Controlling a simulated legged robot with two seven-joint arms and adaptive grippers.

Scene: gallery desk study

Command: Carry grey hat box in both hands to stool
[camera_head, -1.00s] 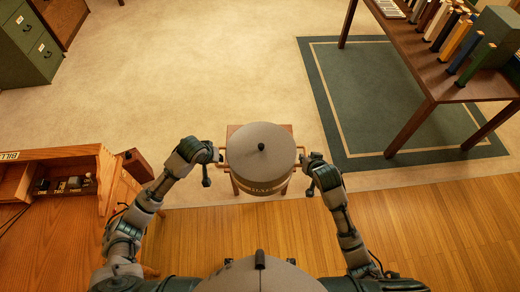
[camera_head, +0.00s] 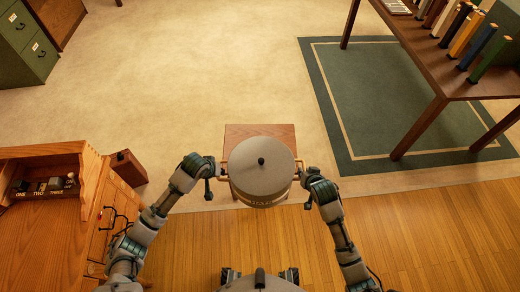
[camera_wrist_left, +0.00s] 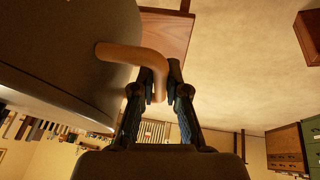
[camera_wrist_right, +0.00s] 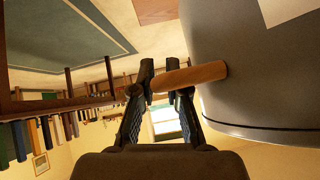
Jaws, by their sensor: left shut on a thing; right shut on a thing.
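The grey hat box (camera_head: 259,172) is a round drum with a dark knob on its lid and a wooden handle on each side. It is upright between my two arms. My left gripper (camera_head: 217,170) is shut on its left handle, seen close in the left wrist view (camera_wrist_left: 150,54). My right gripper (camera_head: 303,172) is shut on its right handle, seen close in the right wrist view (camera_wrist_right: 190,76). The stool (camera_head: 260,131) has a square wooden top just beyond the box in the head view. The box hides its near part, and I cannot tell whether they touch.
A wooden desk (camera_head: 45,235) stands at the left with a small dark brown box (camera_head: 129,168) beside it. A table (camera_head: 440,70) with a row of books stands on the green rug (camera_head: 400,120) at the right. The pale carpet (camera_head: 200,70) beyond the stool is clear.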

